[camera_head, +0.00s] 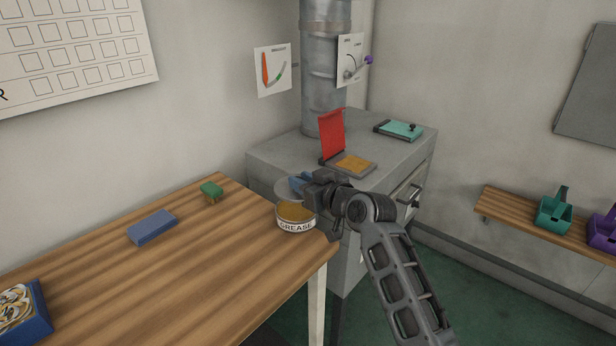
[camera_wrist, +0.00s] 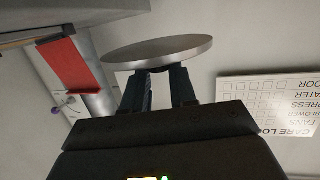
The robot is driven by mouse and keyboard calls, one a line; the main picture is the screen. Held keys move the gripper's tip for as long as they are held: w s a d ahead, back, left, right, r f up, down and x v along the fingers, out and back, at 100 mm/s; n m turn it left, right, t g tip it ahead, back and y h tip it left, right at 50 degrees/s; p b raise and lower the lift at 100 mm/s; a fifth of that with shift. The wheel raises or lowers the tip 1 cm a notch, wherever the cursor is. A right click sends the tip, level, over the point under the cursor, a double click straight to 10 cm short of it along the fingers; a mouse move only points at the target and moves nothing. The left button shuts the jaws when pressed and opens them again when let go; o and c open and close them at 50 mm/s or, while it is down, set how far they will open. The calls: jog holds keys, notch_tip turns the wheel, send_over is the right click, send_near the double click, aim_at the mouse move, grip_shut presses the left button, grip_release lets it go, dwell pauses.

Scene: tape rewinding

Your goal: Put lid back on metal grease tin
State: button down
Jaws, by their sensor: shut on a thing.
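The round grease tin (camera_head: 296,225) stands open at the right corner of the wooden table, with brown-yellow grease showing and a "GREASE" label on its side. My gripper (camera_head: 302,183) is just above and behind the tin in the head view. It is shut on the grey metal lid (camera_head: 283,190), which is partly hidden behind the fingers there. In the wrist view the lid (camera_wrist: 150,50) shows as a thin disc at the tips of my gripper (camera_wrist: 164,78). The lid is apart from the tin.
A green block (camera_head: 211,191), a blue block (camera_head: 153,227) and a blue box of rings (camera_head: 22,308) are on the table (camera_head: 190,275). A grey cabinet (camera_head: 275,156) stands behind the tin, bearing an open red-lidded case (camera_head: 332,136). The table's middle is clear.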

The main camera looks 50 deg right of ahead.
notch_tip(320, 180, down, 4)
jog(key=shift+r+b, duration=0.2)
jog(key=shift+b, duration=0.9)
jog(key=shift+w+a+f+b, duration=0.1)
jog(key=shift+f+b, duration=0.7)
jog(key=shift+f, duration=0.05)
jog(key=shift+f+b, duration=0.2)
jog(key=shift+b, duration=0.35)
dwell(0.8)
dwell(0.3)
jog(key=c, duration=0.8)
grip_release()
jog(key=shift+o, duration=0.2)
jog(key=o, duration=0.4)
